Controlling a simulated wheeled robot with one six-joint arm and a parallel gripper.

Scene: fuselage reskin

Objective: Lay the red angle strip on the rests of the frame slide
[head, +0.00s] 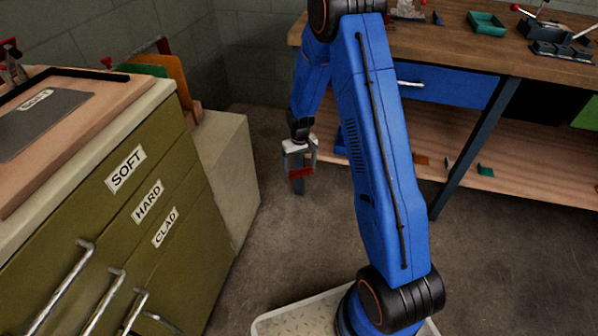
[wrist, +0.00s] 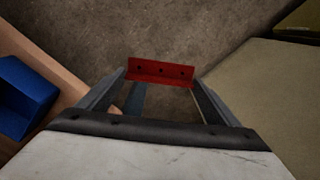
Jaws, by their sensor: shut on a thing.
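The red angle strip (wrist: 160,72) is a short L-shaped piece with several dark holes along it. In the wrist view it spans the gap between the fingertips.
An olive cabinet (head: 185,228) with drawers labelled SOFT, HARD and CLAD stands at left, with a lower pale block (head: 232,170) behind it. A wooden workbench (head: 460,47) with a blue drawer (head: 450,86) and lower shelf stands at right. Floor between them is clear.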

